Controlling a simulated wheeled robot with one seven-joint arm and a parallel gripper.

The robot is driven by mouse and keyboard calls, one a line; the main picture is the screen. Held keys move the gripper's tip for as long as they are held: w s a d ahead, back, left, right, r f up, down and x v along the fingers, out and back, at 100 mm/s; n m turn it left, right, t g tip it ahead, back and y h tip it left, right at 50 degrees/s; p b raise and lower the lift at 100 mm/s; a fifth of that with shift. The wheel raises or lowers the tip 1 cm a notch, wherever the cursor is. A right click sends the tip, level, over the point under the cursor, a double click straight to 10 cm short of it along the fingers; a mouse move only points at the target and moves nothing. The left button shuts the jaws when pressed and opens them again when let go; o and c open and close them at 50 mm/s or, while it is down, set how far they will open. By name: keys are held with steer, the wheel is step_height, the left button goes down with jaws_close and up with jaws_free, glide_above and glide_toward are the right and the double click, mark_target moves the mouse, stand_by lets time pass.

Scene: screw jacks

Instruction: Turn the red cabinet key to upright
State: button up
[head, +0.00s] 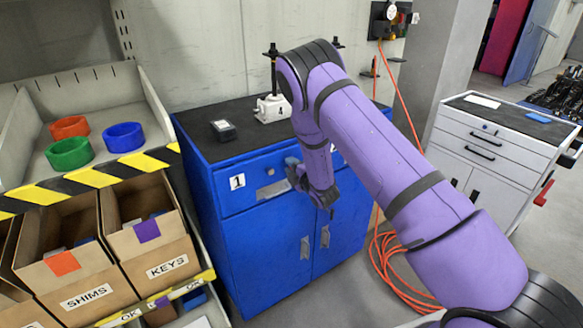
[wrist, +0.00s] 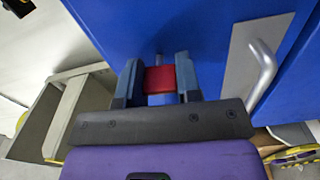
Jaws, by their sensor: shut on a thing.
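The red key (wrist: 160,79) sits between the two fingers of my gripper (wrist: 158,76) in the wrist view, close to the blue cabinet front (wrist: 205,25). The fingers are shut on its sides. A small pin shows beyond the key toward the cabinet face. How far the key is turned relative to upright I cannot tell. In the head view my gripper (head: 295,176) is at the upper front of the blue cabinet (head: 262,240), right of the label 1. The key is not discernible there.
A metal door handle (wrist: 263,72) on a grey plate stands close to the right of my gripper. A black device (head: 223,130) and a white screw jack (head: 271,107) stand on the cabinet top. Bins (head: 150,235) are at left; an orange cable (head: 392,265) lies on the floor.

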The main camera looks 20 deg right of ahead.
steer(key=shift+n, duration=0.6)
steer(key=o, duration=0.9)
steer(key=v, duration=1)
steer(key=shift+s+d, duration=0.1)
steer(key=shift+s, duration=0.3)
steer(key=shift+r, duration=0.1)
